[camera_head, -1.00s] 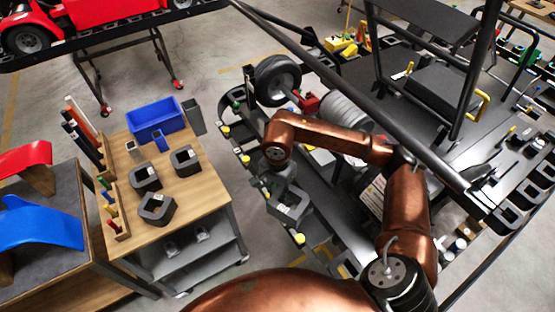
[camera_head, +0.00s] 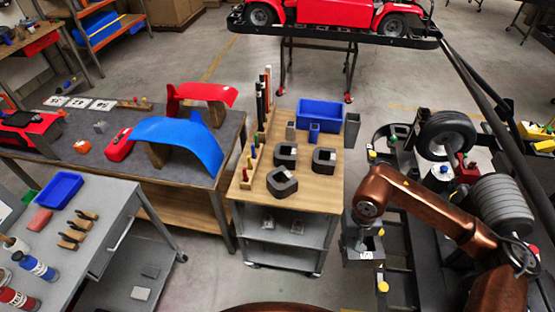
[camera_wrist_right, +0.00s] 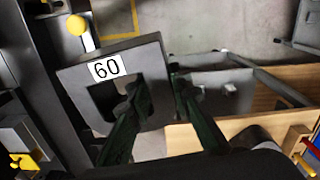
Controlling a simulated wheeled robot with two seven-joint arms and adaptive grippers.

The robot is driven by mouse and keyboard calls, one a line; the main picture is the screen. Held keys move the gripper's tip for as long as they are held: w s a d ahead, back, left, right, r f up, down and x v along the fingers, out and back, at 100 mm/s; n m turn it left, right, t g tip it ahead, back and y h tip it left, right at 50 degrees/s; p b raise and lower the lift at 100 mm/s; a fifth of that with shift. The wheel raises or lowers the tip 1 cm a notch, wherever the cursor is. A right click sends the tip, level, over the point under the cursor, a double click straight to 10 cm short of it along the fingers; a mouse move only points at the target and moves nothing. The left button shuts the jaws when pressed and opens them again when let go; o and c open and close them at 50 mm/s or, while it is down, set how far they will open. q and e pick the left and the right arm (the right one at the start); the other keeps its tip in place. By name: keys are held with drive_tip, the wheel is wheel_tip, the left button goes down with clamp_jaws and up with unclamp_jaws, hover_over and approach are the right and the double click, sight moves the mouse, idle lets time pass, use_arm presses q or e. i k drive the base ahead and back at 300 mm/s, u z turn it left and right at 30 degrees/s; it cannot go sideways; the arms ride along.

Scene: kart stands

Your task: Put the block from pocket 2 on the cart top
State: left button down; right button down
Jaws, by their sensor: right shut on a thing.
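My right gripper (camera_head: 362,222) is shut on a dark grey block (camera_head: 362,253) with a square opening and a white label. In the right wrist view the label on the block (camera_wrist_right: 98,92) reads 60. One finger of the gripper (camera_wrist_right: 160,100) is in the opening, the other outside the block's right wall. The block is at the left edge of the dark rack (camera_head: 397,262), just right of the cart. The wooden cart top (camera_head: 318,190) bears three similar dark blocks (camera_head: 285,154), (camera_head: 323,160), (camera_head: 281,182). Pocket numbers cannot be read. My left gripper is not in view.
The cart top also carries a blue bin (camera_head: 320,113) at the back and a wooden holder (camera_head: 246,172) with upright tools on the left. Its front right part is bare. A workbench (camera_head: 190,180) stands close on the left; wheels (camera_head: 447,135) are on the right.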

sight(321, 193)
drive_tip(key=z, duration=0.2)
drive_tip(key=k, duration=0.2)
drive_tip(key=u, duration=0.9)
drive_tip(key=i, duration=0.95)
drive_tip(key=z, duration=0.55)
